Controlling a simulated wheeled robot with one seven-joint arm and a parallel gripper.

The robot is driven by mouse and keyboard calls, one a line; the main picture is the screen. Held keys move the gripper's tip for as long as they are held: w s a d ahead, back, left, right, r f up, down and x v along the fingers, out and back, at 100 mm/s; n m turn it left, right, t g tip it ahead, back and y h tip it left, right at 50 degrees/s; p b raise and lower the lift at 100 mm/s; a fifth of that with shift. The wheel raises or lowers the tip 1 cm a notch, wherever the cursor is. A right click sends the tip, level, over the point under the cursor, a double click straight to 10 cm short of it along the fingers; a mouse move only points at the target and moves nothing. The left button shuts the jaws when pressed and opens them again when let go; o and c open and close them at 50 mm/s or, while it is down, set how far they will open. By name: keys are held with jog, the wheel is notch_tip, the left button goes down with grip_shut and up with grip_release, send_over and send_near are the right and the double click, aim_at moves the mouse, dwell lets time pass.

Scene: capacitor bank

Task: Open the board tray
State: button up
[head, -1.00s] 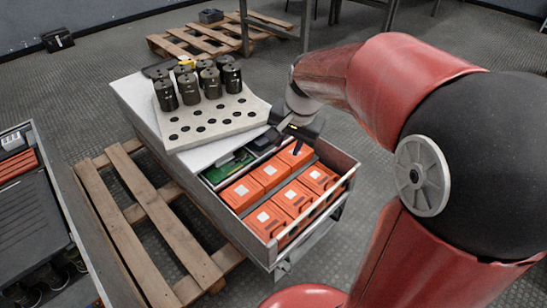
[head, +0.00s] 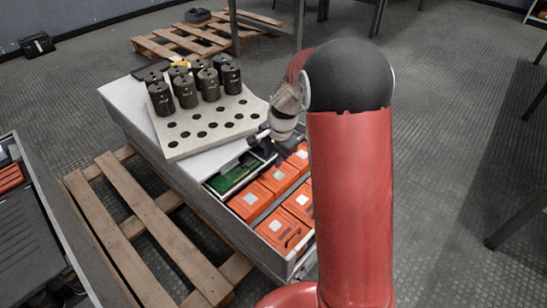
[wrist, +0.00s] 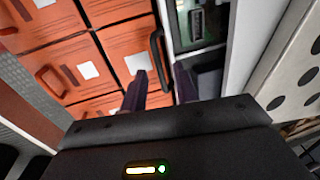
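The pulled-out drawer (head: 215,216) holds several orange boxes (head: 268,231) and, at its back, a compartment with a green circuit board (head: 236,175). In the wrist view the board's compartment (wrist: 202,22) is at the top, right of the orange boxes (wrist: 65,40). A black handle (wrist: 157,55) stands at the edge between them. My gripper (wrist: 160,88) is open, its two dark fingers apart. In the picture the handle lies between and just beyond the fingertips; I cannot tell the depth. In the head view the fingertips are hard to make out beside my arm.
A white perforated plate (head: 200,137) with several dark capacitors (head: 186,91) sits on the cabinet top, close left of my gripper. A wooden pallet (head: 135,228) lies at the left. Another drawer unit (head: 35,230) stands at the left edge.

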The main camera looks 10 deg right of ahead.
jog(key=shift+f, duration=0.15)
grip_shut()
dwell(0.4)
jog(key=s+d+b, duration=0.1)
jog(key=s+d, duration=0.2)
jog(key=s, duration=0.2)
jog(key=s+d, duration=0.3)
jog(key=s, duration=0.2)
jog(key=s+d+b, duration=0.1)
jog(key=s+d, duration=0.3)
jog(key=s, duration=0.1)
jog(key=shift+s+d+b, duration=0.1)
jog(key=shift+s+b, duration=0.05)
jog(key=shift+b, duration=0.15)
grip_release()
